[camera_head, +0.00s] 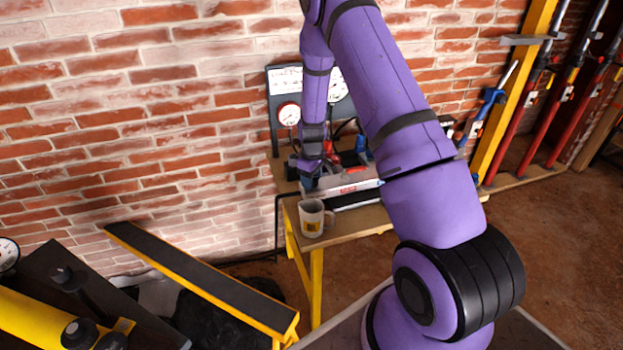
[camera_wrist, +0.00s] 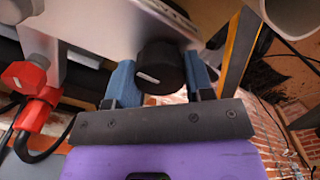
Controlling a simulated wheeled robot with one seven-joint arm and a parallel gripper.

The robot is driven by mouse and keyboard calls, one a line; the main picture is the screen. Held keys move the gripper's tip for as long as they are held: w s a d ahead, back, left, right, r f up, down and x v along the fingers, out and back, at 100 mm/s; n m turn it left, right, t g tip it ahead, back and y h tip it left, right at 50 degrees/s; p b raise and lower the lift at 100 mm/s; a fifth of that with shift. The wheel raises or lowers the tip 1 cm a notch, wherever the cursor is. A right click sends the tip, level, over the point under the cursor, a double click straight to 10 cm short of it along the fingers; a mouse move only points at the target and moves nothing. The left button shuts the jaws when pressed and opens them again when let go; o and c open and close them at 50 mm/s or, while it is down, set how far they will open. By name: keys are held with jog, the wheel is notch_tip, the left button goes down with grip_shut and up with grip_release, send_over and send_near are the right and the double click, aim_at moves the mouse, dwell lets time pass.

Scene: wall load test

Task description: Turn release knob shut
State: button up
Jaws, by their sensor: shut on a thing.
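The release knob (camera_wrist: 160,68) is a black round knob with a pale mark on its face. It sits at the edge of a grey metal unit (camera_wrist: 100,22), which also shows on the workbench in the head view (camera_head: 352,187). My gripper (camera_wrist: 161,76) has its two blue fingers on either side of the knob, shut on it. In the head view my gripper (camera_head: 309,182) is at the left end of the unit, and the knob is hidden there.
A gauge panel (camera_head: 283,82) stands behind. Red fittings with black hoses (camera_wrist: 38,105) are at the left in the wrist view. A yellow-edged beam (camera_head: 200,275) lies at lower left.

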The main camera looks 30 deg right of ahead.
jog(key=m, duration=0.4)
jog(key=shift+m, duration=0.3)
jog(key=m, duration=0.9)
jog(key=shift+m, duration=1.8)
jog(key=o, duration=0.9)
jog(key=shift+o, duration=0.2)
jog(key=shift+r, duration=0.1)
